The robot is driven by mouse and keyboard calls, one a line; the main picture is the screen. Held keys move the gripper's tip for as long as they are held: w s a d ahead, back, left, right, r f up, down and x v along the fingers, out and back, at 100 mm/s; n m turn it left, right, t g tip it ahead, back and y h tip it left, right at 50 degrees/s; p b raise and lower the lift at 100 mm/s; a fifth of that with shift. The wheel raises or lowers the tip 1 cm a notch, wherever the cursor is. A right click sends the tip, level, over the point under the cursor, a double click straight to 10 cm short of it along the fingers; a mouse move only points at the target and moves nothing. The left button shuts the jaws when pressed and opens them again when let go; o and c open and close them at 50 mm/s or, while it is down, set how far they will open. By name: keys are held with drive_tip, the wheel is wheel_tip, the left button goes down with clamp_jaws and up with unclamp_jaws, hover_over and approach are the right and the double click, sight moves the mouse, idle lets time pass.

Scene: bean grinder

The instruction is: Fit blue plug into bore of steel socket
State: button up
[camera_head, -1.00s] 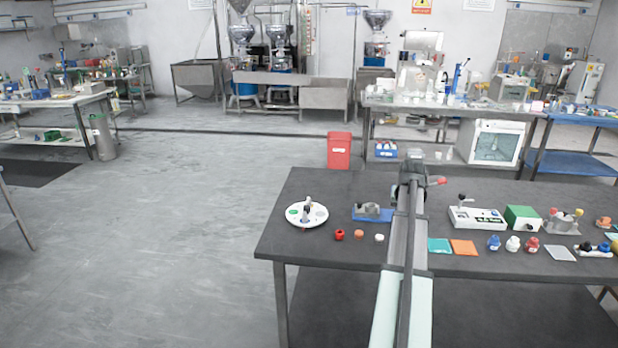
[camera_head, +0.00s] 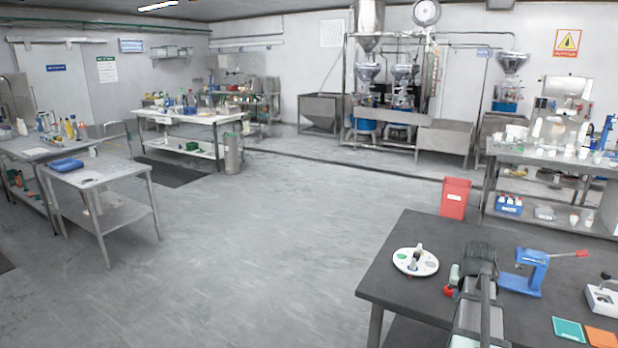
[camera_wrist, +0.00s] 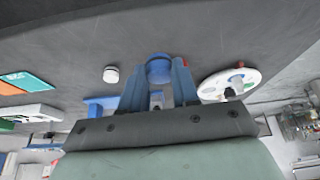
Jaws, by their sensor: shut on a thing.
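The blue plug (camera_wrist: 158,66) shows as a short blue cylinder at the tips of my gripper (camera_wrist: 158,75) in the wrist view. My gripper is shut on it, with one finger on each side. In the head view my arm's dark end (camera_head: 480,256) is over the near part of the table, and it hides the fingers and plug. A blue press stand (camera_head: 535,268) with a red handle is to its right; its blue base (camera_wrist: 98,104) shows partly beside the fingers in the wrist view. I cannot clearly make out the steel socket or its bore.
A round white plate (camera_head: 400,268) with coloured spots lies left of my arm on the dark table (camera_head: 420,240). A white round piece (camera_wrist: 110,74) stands near the plug. Teal (camera_head: 568,328) and orange (camera_head: 601,337) pads lie at right. A red bin (camera_head: 455,198) stands behind the table.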

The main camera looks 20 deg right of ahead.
drive_tip(key=w+a+f+n+y, duration=0.1)
drive_tip(key=w+a+n, duration=0.1)
drive_tip(key=a, duration=1.3)
drive_tip(key=w+a+f+n+y, duration=0.1)
drive_tip(key=w+a+n, duration=0.2)
drive_tip(key=a, duration=1.2)
drive_tip(key=w+a+f+n+y, duration=0.1)
drive_tip(key=w+a+n, duration=0.2)
drive_tip(key=a, duration=1.2)
drive_tip(key=shift+w+a+f+t, duration=0.15)
drive_tip(key=shift+w+t, duration=0.15)
drive_tip(key=shift+w, duration=0.9)
